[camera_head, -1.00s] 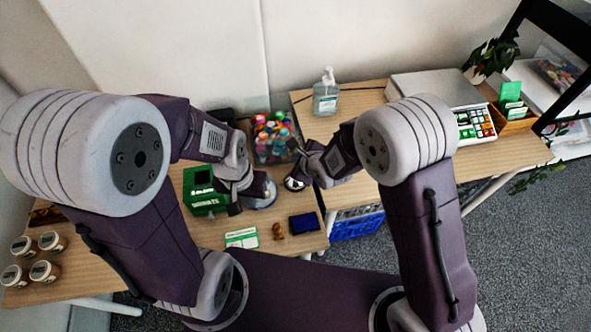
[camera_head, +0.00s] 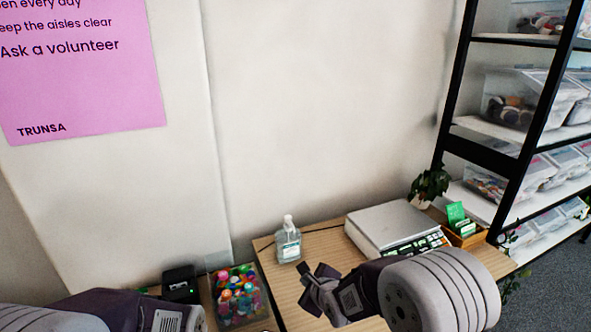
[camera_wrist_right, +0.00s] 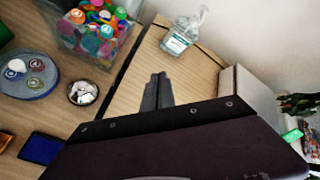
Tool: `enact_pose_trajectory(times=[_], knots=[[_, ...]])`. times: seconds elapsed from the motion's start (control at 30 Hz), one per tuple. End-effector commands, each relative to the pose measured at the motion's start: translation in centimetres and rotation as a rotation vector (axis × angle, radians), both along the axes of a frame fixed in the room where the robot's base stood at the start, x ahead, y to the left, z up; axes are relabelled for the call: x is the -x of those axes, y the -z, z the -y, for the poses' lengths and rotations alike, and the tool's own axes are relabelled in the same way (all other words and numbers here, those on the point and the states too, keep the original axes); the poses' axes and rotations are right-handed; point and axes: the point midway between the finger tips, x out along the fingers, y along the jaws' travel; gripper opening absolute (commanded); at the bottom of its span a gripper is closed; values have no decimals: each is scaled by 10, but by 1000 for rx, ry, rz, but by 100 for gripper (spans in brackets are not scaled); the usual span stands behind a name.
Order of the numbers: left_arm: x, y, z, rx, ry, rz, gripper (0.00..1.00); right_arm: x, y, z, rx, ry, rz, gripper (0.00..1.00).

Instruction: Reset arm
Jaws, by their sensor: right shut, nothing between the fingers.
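My right gripper (camera_head: 314,275) is in the lower middle of the head view, above the wooden table (camera_head: 323,246). Its fingers are shut with nothing between them. In the right wrist view the closed fingertips (camera_wrist_right: 158,77) point over bare wood and touch no object. Part of my left arm (camera_head: 130,312) shows at the lower left of the head view, but its gripper is out of the picture.
A clear bin of colourful caps (camera_head: 238,295), a sanitizer bottle (camera_head: 288,243) and a scale (camera_head: 395,226) stand around the right gripper. A potted plant (camera_head: 430,183) and a shelf rack (camera_head: 507,132) are at the right. A small dish (camera_wrist_right: 83,92) lies below.

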Motion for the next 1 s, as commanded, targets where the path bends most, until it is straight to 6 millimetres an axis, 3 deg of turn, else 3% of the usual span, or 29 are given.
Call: enact_pose_trajectory(times=[0.03,0.1,0.2,0.3,0.5,0.6,0.73,1.0], knots=[[0,-1,0,0,0,0,0,4,-13,37,63,22,1,0],[0,-1,0,0,0,0,0,24,-18,84,240,-33,-31,0],[0,-1,0,0,0,0,0,66,-10,126,504,-223,-111,0],[0,-2,0,0,0,0,0,114,3,149,740,-516,-201,0],[0,-2,0,0,0,0,0,208,36,154,1013,-1305,-285,0],[0,-2,0,0,0,0,0,229,41,154,1060,-1580,-250,0],[0,-2,0,0,0,0,0,235,42,154,1098,-1742,-198,0],[0,-2,0,0,0,0,0,235,42,153,1109,-1763,-185,0]])
